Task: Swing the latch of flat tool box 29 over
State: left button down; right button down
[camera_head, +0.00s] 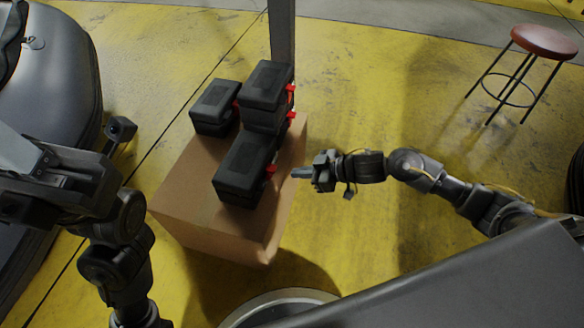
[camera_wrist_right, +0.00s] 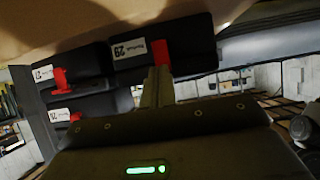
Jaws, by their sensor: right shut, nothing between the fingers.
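Flat tool box 29 (camera_head: 243,165) is a black case at the front of a cardboard box top; its label reads 29 in the right wrist view (camera_wrist_right: 190,45). Its red latch (camera_head: 270,169) is on the side facing my right gripper, and it also shows close ahead of the fingers in the wrist view (camera_wrist_right: 161,52). My right gripper (camera_head: 297,172) is shut and empty, with its fingertips just beside the latch. Whether they touch it I cannot tell. My left gripper (camera_head: 18,152) is at the left edge, partly cut off; its jaws are unclear.
Behind box 29, two black tool boxes are stacked (camera_head: 266,88), with red latches. Another black box (camera_head: 214,106) sits to their left. The cardboard box (camera_head: 215,235) carries them all. A grey post (camera_head: 282,35) rises behind. A red stool (camera_head: 543,42) stands far right on open yellow floor.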

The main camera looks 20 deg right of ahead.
jog(key=p+v, duration=0.1)
jog(key=v, duration=0.2)
jog(key=p+v, duration=0.1)
jog(key=shift+s+d+f+p, duration=0.1)
jog(key=shift+s+d+p, duration=0.2)
jog(key=shift+d, duration=0.15)
